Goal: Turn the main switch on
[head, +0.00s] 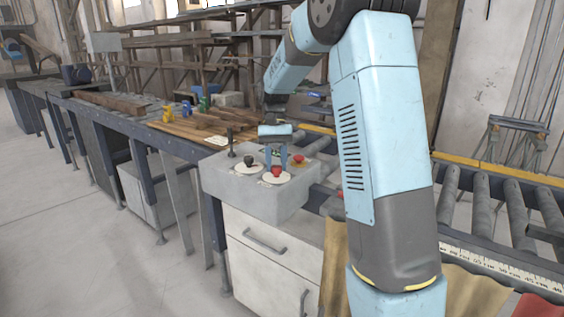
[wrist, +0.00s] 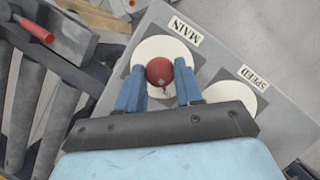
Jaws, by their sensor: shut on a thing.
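The main switch is a red knob (wrist: 159,72) on a round white plate beside the label MAIN (wrist: 184,32) in the wrist view. It also shows in the head view (head: 276,172), at the front of the grey control box (head: 228,180). My gripper (head: 275,163) reaches down from above, with one blue finger on each side of the knob. It is shut on the knob. A small pale mark shows on the knob. Part of the white plate is hidden behind the fingers.
A black knob (head: 248,160) and a black lever (head: 230,145) stand left of the red knob. The SPEED plate (wrist: 230,96) is partly covered by my gripper. A roller conveyor (head: 485,205) runs on the right.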

